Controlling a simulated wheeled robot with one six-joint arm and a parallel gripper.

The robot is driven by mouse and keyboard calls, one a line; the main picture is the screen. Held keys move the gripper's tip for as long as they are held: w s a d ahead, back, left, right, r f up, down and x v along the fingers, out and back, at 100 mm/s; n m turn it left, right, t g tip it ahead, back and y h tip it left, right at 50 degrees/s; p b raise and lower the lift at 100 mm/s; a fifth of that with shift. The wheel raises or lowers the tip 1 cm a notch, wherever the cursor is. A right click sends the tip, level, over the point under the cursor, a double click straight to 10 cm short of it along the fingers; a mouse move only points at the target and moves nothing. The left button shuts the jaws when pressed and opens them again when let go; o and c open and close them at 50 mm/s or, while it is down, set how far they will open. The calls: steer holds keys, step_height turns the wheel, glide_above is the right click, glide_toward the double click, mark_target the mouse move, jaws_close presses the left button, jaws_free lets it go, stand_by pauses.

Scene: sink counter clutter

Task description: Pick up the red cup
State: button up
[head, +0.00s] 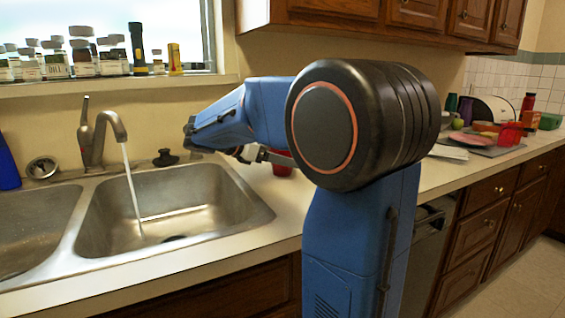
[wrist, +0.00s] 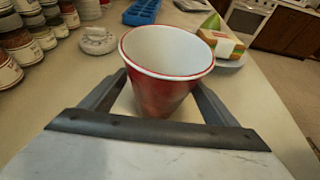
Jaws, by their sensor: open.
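The red cup (wrist: 160,95) stands upright on the counter in the wrist view, with a white inside and a red rim. My gripper (wrist: 162,104) is open, with one finger on each side of the cup. I cannot tell whether either finger touches it. The cup's base is hidden behind the gripper body. In the head view only a small red part of the cup (head: 282,168) shows, mostly hidden by my arm, with my gripper (head: 262,156) just left of it.
Several jars (wrist: 20,45) stand left of the cup. A white lidded object (wrist: 97,40), a blue tray (wrist: 141,12) and a plate with a green-and-orange item (wrist: 224,42) lie behind. The sink (head: 165,205) has running water. Counter right of the cup is clear.

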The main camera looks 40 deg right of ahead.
steer(key=c, duration=1.1)
